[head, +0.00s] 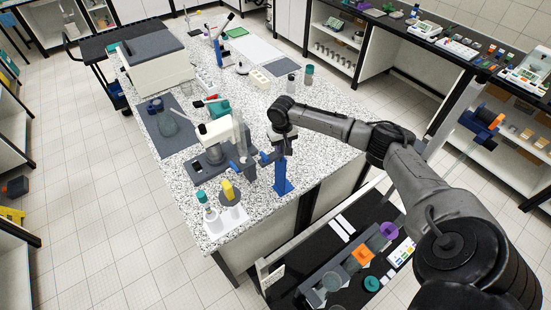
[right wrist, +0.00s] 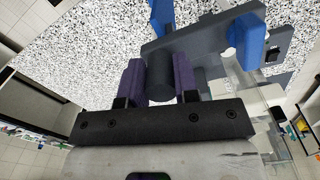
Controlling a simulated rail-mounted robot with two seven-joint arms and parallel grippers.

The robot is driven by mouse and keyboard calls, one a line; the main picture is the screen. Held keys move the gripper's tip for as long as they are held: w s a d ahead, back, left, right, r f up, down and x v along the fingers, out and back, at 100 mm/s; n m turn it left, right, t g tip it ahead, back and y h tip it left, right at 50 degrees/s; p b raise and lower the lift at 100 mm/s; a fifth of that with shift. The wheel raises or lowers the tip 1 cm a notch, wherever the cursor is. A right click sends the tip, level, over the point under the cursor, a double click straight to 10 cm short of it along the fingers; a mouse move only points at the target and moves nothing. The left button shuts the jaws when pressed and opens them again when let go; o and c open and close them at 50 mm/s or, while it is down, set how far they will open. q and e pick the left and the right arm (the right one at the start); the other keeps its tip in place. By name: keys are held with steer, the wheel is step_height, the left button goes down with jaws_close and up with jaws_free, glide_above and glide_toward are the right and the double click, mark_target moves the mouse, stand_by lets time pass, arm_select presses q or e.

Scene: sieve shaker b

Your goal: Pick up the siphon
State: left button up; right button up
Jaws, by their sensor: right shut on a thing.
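My right gripper (head: 284,146) is over the front right part of the speckled bench, pointing down at a blue upright stand (head: 283,176). In the right wrist view its two purple-padded fingers (right wrist: 159,78) are shut on a dark grey cylinder (right wrist: 160,82). That cylinder joins a grey bar (right wrist: 200,40) with a blue part (right wrist: 249,42) at its right end. Clear, glassy parts show beside the gripper at the right. I cannot tell for certain which part is the siphon. My left gripper is not in view.
A white-and-grey apparatus (head: 216,130) stands left of the gripper. A white rack (head: 226,216) with bottles is at the bench's front corner. A flask (head: 167,124) stands on a dark mat farther back.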

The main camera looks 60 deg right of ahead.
jaws_close()
steer(key=shift+r, duration=0.1)
